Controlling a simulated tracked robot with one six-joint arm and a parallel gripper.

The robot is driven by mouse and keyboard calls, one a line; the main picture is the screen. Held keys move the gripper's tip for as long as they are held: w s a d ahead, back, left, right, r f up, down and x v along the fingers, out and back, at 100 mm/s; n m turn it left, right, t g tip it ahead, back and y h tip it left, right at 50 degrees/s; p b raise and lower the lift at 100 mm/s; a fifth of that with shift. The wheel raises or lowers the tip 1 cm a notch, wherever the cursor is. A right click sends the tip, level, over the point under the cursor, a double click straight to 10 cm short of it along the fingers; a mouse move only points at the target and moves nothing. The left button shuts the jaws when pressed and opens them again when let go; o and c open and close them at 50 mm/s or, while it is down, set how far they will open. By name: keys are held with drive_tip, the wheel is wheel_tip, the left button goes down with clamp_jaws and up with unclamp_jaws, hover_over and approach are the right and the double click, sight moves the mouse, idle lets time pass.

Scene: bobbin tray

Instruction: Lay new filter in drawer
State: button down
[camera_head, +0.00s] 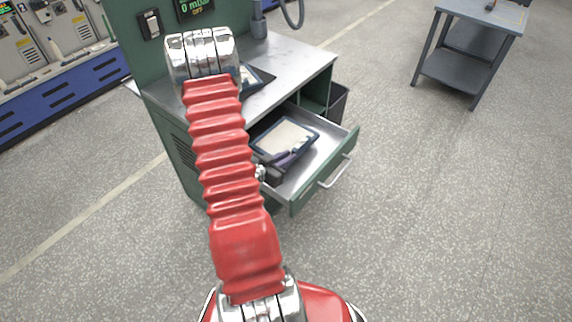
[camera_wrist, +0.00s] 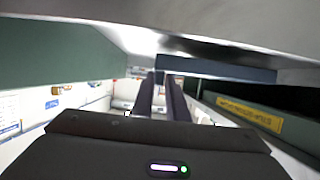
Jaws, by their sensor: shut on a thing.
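The filter, a flat panel with a dark blue frame and a pale middle (camera_head: 284,137), is inside the outline of the open drawer (camera_head: 338,152) in the head view. My gripper (camera_head: 285,158) is shut on the filter's near edge. I cannot tell whether the filter touches the drawer floor. In the wrist view my two dark fingers (camera_wrist: 160,95) reach forward to the filter's blue-grey frame edge (camera_wrist: 215,70). My red arm hides the drawer's left part in the head view.
The green cabinet has a grey metal top (camera_head: 290,70) with another dark-framed panel (camera_head: 262,79) lying on it, partly behind my arm. The drawer's handle (camera_head: 336,171) faces front right. A grey side table (camera_head: 455,68) stands at the far right.

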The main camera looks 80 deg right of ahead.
drive_tip(key=shift+f, duration=1.55)
drive_tip(key=c, duration=1.7)
unclamp_jaws()
drive_tip(key=shift+c, duration=0.2)
drive_tip(key=shift+v, duration=6.05)
drive_tip(key=shift+w, duration=0.1)
